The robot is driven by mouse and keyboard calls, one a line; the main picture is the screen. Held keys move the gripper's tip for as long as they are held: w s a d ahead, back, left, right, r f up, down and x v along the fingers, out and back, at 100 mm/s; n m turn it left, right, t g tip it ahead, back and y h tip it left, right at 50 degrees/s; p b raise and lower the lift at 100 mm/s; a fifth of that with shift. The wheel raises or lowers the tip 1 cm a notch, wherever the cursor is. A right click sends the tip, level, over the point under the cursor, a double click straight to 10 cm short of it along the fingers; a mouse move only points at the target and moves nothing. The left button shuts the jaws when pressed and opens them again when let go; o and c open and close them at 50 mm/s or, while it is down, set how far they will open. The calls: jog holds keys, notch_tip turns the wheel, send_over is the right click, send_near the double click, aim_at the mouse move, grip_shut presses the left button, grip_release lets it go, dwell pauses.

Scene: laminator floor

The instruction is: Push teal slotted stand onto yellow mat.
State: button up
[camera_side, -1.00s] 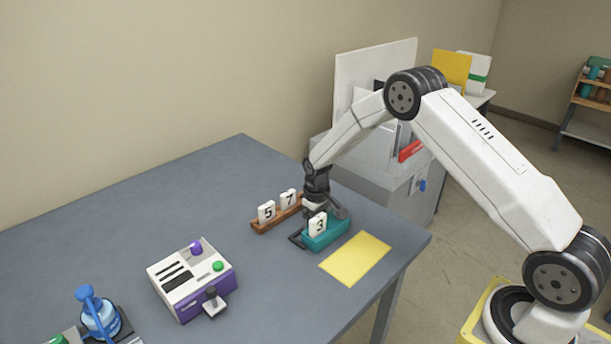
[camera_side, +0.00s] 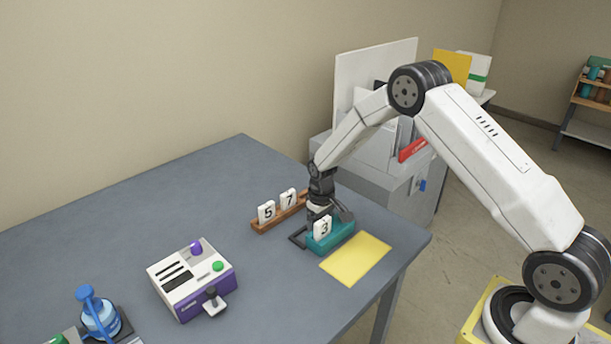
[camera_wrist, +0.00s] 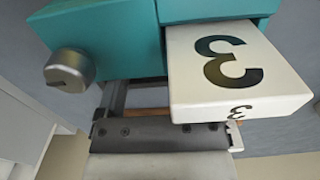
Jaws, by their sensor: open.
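The teal slotted stand (camera_side: 333,238) sits on the grey table and holds a white tile marked 3 (camera_side: 323,228). The yellow mat (camera_side: 356,259) lies flat in front of the stand; the stand's near edge is close to the mat's back edge, and I cannot tell whether they touch. My gripper (camera_side: 318,232) is open, low at the table, behind and around the stand. In the wrist view the teal stand (camera_wrist: 110,38) and the tile (camera_wrist: 235,70) fill the top, close to the gripper. The fingertips are partly hidden.
A brown rack (camera_side: 279,216) with tiles 5 and 7 stands just left of my gripper. The table's right edge lies just past the mat.

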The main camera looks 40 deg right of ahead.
aim_at(339, 232)
jog(key=shift+s, duration=0.45)
jog(key=shift+s, duration=0.25)
jog(key=shift+s, duration=1.05)
jog(key=shift+s, duration=0.45)
jog(key=shift+s, duration=0.75)
jog(key=shift+s, duration=0.3)
dwell(0.3)
jog(key=shift+s, duration=0.9)
jog(key=shift+s, duration=0.2)
jog(key=shift+w, duration=0.5)
dwell(0.5)
